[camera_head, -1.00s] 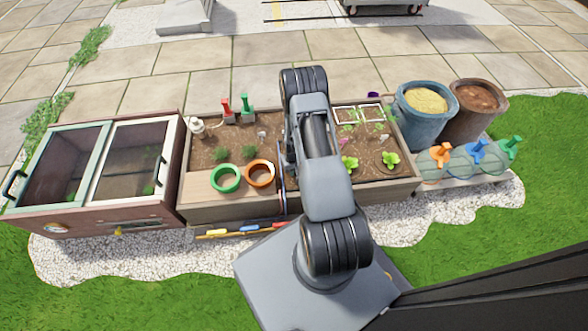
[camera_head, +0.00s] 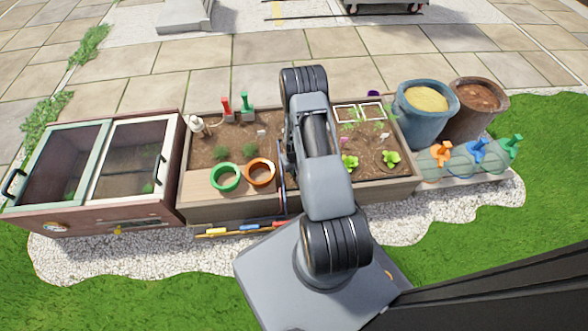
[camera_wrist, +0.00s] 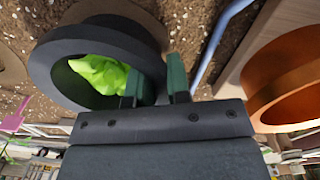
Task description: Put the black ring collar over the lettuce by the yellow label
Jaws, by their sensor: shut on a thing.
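My gripper (camera_wrist: 153,84) is shut on the wall of the black ring collar (camera_wrist: 62,48) in the wrist view. The collar is tilted in that picture, and bright green lettuce leaves (camera_wrist: 98,74) show through its opening. I cannot tell whether the collar rests on the soil or hangs above it. In the head view my arm hides the collar and gripper. Two lettuces show right of the arm, a nearer one (camera_head: 349,162) and one farther right (camera_head: 390,158). I cannot make out a yellow label in either view.
An orange pot (camera_wrist: 290,83) is close beside my gripper in the wrist view, with a blue tube (camera_wrist: 218,42) between. A pink label (camera_wrist: 15,117) stands at the left. In the head view, a green pot (camera_head: 225,178) sits on the planter's wooden board.

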